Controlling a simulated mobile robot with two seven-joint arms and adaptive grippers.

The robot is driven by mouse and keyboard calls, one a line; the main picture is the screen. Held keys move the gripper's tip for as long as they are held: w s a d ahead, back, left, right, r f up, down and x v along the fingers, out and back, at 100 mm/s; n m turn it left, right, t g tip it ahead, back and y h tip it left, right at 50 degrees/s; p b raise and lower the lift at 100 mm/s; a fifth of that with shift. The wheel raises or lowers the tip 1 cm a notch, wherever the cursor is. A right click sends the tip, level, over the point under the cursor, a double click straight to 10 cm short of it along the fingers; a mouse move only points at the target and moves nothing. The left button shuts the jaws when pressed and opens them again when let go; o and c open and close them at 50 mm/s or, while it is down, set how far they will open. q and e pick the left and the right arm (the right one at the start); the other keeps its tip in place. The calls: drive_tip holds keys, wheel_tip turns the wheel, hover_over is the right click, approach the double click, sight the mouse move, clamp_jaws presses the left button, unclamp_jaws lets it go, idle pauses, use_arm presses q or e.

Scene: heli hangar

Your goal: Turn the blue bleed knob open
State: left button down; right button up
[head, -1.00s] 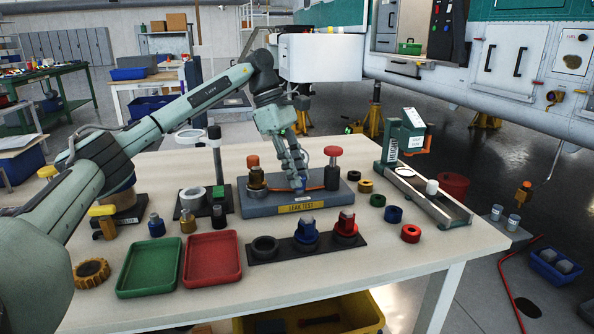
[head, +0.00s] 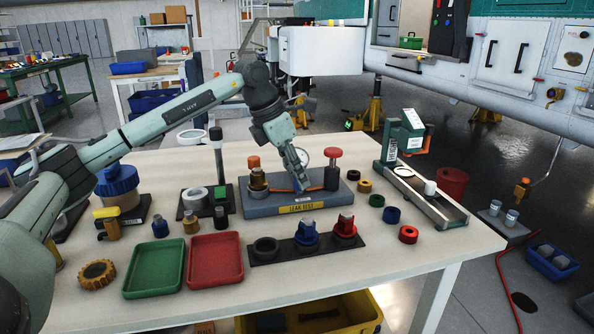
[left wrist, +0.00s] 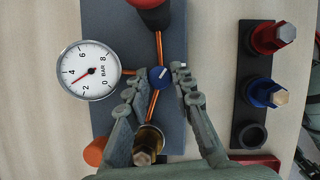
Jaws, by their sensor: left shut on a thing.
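The blue bleed knob (left wrist: 159,77) is a small round knob with a white line. It sits on copper piping on the grey leak test block (head: 262,208). My left gripper (head: 302,185) points down at the block; in the left wrist view its fingers (left wrist: 157,84) are on either side of the knob, shut on it. In the head view the fingers hide the knob.
A black rack (head: 283,253) with red and blue fittings stands in front. Green (head: 154,268) and red (head: 215,258) trays lie front left.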

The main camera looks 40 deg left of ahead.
use_arm(q)
drive_tip(key=n, duration=0.2)
drive_tip(key=n+y, duration=0.1)
drive_tip(key=n, duration=0.1)
drive_tip(key=shift+d+y, duration=0.2)
drive_tip(key=shift+y, duration=0.1)
drive_tip(key=shift+n+y+p, duration=0.3)
drive_tip(key=shift+n+p, duration=0.05)
drive_tip(key=shift+n, duration=0.65)
drive_tip(key=shift+n+t, duration=0.3)
drive_tip(key=shift+n, duration=0.1)
use_arm(e)
drive_tip(key=shift+x, duration=1.05)
drive_tip(key=shift+a, duration=0.25)
use_arm(q)
drive_tip(key=c, duration=1.3)
unclamp_jaws()
use_arm(e)
drive_tip(key=shift+w, duration=0.1)
